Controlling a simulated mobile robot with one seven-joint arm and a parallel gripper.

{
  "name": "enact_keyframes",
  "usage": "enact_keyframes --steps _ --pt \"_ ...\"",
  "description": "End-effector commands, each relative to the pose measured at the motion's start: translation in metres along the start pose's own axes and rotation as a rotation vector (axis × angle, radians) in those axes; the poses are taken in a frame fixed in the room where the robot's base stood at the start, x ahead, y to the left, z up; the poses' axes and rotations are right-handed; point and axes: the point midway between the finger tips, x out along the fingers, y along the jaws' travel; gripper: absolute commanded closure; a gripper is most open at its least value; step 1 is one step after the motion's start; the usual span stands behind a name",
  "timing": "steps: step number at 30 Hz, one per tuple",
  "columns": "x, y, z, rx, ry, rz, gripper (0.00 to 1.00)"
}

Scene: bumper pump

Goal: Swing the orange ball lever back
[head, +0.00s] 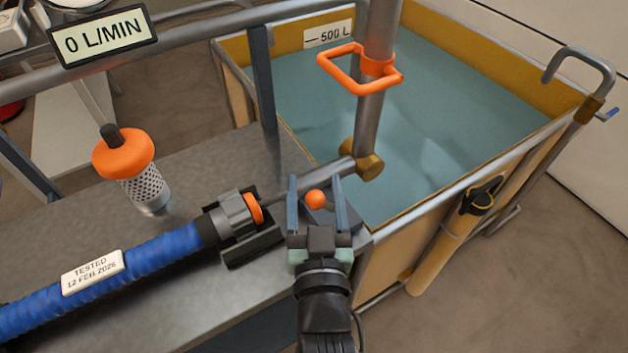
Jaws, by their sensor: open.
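The orange ball (315,199) of the lever shows between the two fingers of my gripper (316,190). My gripper is open, with one finger on each side of the ball in this view. I cannot tell whether either finger touches it or how far apart they are in depth. The lever's rod is mostly hidden by my gripper. The ball is just right of the metal pipe (300,185) and the hose coupling (237,212), near the bench's right end.
A ribbed blue hose (150,266) lies on the grey bench (80,225). An orange-topped strainer (135,165) stands behind it. A sign reads 0 L/MIN.

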Motion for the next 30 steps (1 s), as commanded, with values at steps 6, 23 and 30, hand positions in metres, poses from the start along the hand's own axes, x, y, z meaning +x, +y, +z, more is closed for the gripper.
enact_keyframes --steps 6,23,30 --pt "0.014 0.0 0.0 0.001 0.0 -0.001 0.34" --pt "0.015 0.0 0.0 0.001 0.0 -0.001 0.79" --pt "0.015 0.0 0.0 0.001 0.0 -0.001 1.0"
